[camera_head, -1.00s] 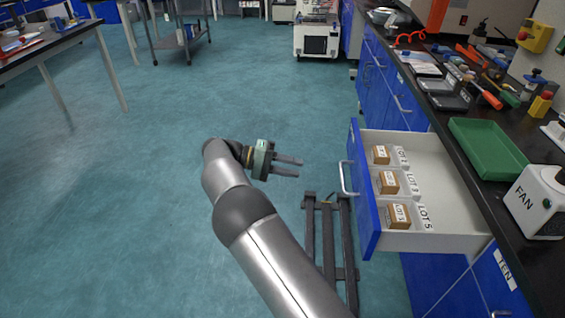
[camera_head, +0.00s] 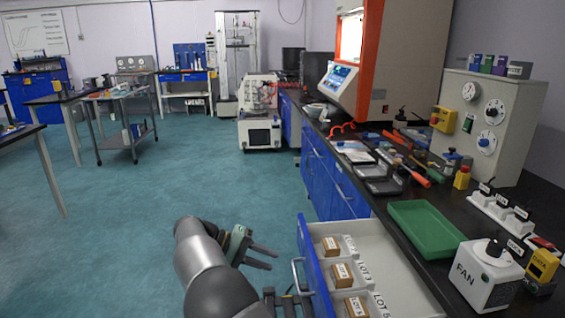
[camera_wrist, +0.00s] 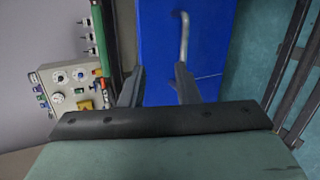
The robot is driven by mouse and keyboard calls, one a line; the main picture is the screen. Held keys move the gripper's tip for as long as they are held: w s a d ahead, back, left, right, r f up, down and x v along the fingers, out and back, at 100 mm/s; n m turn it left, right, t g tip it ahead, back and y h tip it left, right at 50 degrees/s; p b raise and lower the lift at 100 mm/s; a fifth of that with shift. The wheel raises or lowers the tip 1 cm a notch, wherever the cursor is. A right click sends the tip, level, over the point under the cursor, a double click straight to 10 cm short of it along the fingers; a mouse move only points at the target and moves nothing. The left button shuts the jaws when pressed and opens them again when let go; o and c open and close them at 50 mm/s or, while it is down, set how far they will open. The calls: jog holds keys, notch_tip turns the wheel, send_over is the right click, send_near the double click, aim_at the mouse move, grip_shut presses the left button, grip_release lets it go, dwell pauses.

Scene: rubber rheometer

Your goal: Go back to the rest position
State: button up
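My gripper (camera_head: 263,257) is at the lower middle of the head view, over the floor to the left of the open drawer. Its two fingers are apart with nothing between them. In the wrist view my gripper (camera_wrist: 158,84) also shows open and empty, with the blue drawer front (camera_wrist: 200,35) and its handle (camera_wrist: 184,38) beyond the fingers. The open drawer (camera_head: 385,262) holds small brown boxes (camera_head: 343,273) in a column beside labels such as LOT 3 and LOT 5. My gripper is apart from the drawer handle (camera_head: 297,272).
A black bench (camera_head: 425,190) runs along the right with a green tray (camera_head: 428,228), a FAN box (camera_head: 484,274), tools and a dial panel (camera_head: 487,125). An orange-trimmed machine (camera_head: 396,60) stands behind. The teal floor (camera_head: 140,215) at left is clear.

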jog(key=s+d+r+g+y+p, duration=0.1)
jog(key=s+d+r+y+p, duration=0.4)
jog(key=d, duration=0.3)
jog(key=s+d+r+g+y+p, duration=0.2)
jog(key=s+d+r, duration=0.2)
jog(key=d+r, duration=0.35)
jog(key=s+d+r+t+y+p, duration=0.1)
jog(key=s+d+r+y+p, duration=0.1)
jog(key=s, duration=0.9)
jog(key=s+d+r+m+t+y+p, duration=0.1)
jog(key=s+d+r+t+y+p, duration=0.1)
jog(key=s+p, duration=0.5)
jog(key=s+d+r+y, duration=0.1)
jog(key=s+y, duration=0.1)
jog(key=s, duration=0.3)
jog(key=shift+r, duration=0.3)
jog(key=shift+s, duration=0.1)
